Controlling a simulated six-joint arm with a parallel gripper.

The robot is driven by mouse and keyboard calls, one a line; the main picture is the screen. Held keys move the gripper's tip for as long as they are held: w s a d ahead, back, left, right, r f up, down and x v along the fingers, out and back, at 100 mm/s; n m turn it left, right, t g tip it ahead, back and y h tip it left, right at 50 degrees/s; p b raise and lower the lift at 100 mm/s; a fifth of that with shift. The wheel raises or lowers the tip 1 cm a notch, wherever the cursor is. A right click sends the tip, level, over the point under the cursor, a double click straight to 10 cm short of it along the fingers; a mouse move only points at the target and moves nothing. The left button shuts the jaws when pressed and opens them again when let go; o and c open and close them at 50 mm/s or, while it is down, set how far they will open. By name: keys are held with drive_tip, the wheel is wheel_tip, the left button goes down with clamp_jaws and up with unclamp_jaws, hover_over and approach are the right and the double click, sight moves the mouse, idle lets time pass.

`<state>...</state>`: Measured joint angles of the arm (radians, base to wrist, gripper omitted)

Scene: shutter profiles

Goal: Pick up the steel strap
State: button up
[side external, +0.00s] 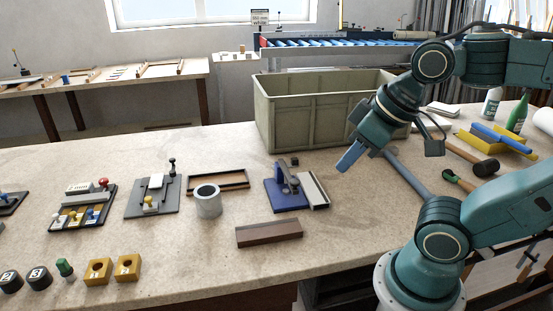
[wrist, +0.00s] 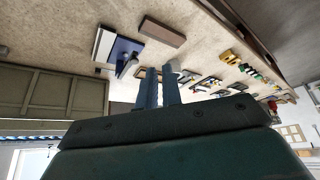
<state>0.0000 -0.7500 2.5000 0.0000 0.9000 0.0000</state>
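No piece can be singled out with certainty as the steel strap. A pale grey strip (side external: 314,190) lies along the right side of a blue fixture (side external: 289,203) with a grey lever on the bench. The strip also shows in the wrist view (wrist: 104,45), beside the blue fixture (wrist: 124,50). My gripper (side external: 349,157) hangs above the bench, up and to the right of the fixture, in front of the bin. In the wrist view its two blue fingers (wrist: 160,86) stand close together with a narrow gap, and nothing shows between them.
A large olive bin (side external: 300,118) stands behind the fixture. A brown block (side external: 269,233) lies in front. A grey cup (side external: 208,204), a shallow wooden tray (side external: 218,180) and a grey plate (side external: 140,206) lie left. Hammer (side external: 480,165) and bottles are right.

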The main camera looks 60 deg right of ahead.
drive_tip(key=o, duration=0.7)
drive_tip(key=w+d+r+m+g+y, duration=0.1)
drive_tip(key=w+d+m, duration=0.55)
drive_tip(key=w, duration=0.35)
drive_tip(key=w+d+r+m+g, duration=0.1)
drive_tip(key=w+d+m, duration=0.5)
drive_tip(key=w+m, duration=0.3)
drive_tip(key=w+d+f+m, duration=0.1)
drive_tip(key=d+f+m, duration=0.2)
drive_tip(key=d, duration=0.4)
drive_tip(key=w+d+f+m+y, duration=0.1)
drive_tip(key=d+f+m, duration=0.3)
drive_tip(key=d+f, duration=0.2)
drive_tip(key=w+d+f+m+y, duration=0.1)
drive_tip(key=d+f+m, duration=0.3)
drive_tip(key=d, duration=0.6)
drive_tip(key=shift+w+f, duration=0.15)
drive_tip(key=shift+w, duration=0.45)
drive_tip(key=shift+f+m, duration=0.1)
drive_tip(key=shift+m, duration=0.15)
